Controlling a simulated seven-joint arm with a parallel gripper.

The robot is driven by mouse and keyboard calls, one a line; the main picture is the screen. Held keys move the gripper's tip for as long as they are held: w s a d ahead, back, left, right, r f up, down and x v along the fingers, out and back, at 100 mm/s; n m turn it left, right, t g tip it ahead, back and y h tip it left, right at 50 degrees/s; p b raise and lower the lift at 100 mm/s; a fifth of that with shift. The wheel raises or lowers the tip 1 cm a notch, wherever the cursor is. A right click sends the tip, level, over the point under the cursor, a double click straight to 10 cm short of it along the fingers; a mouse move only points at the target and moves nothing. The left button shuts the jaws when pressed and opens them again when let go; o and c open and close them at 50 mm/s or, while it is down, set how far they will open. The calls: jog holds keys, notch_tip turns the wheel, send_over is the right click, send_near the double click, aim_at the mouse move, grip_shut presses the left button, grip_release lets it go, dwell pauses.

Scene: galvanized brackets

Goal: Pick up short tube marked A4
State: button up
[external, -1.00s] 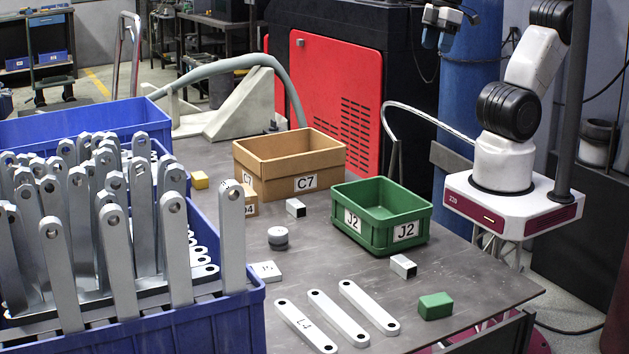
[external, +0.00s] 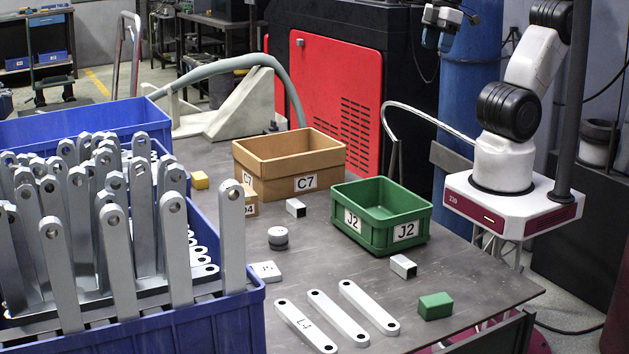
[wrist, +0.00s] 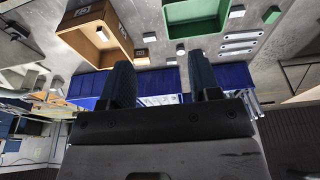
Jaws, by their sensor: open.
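Two short square tubes lie on the grey table in the external view. One tube (external: 295,207) is in front of the brown bin, and the other tube (external: 403,266) is in front of the green bin. I cannot read an A4 mark on either. A pale piece that looks like the second tube (wrist: 236,11) shows beside the green bin in the wrist view. My gripper (external: 439,38) is high above the table at the top of the external view, well apart from both tubes. In the wrist view its two dark fingers (wrist: 161,80) are spread, with nothing held between them.
A brown C7 bin (external: 262,172) and a green J2 bin (external: 372,240) stand on the table. A blue crate (external: 225,325) full of upright brackets fills the left. Flat links (external: 338,319), a green block (external: 435,306), a grey disc (external: 278,238) and a white block (external: 266,272) lie nearby.

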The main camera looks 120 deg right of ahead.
jog(key=o, duration=0.7)
jog(key=w+d+f+n+t+h, duration=0.1)
jog(key=w+d+f+n+t, duration=0.2)
jog(key=w+f+n, duration=0.7)
jog(key=w+d+f+n+t, duration=0.2)
jog(key=w+d+f+n, duration=0.2)
jog(key=w+f+n, duration=0.5)
jog(key=w+d+f+n+t, duration=0.1)
jog(key=w+f+n+t, duration=0.1)
jog(key=f+n, duration=0.3)
jog(key=w+d+f+n+t, duration=0.1)
jog(key=w+f+n+t, duration=0.1)
jog(key=f+n, duration=0.4)
jog(key=w+d+f+n+t+y, duration=0.1)
jog(key=w+f+n+t, duration=0.1)
jog(key=f+n, duration=0.4)
jog(key=shift+w+d+f, duration=0.1)
jog(key=shift+w+f, duration=0.2)
jog(key=shift+f, duration=0.3)
jog(key=shift+w+d+f, duration=0.1)
jog(key=shift+w+f, duration=0.2)
jog(key=shift+f, duration=0.25)
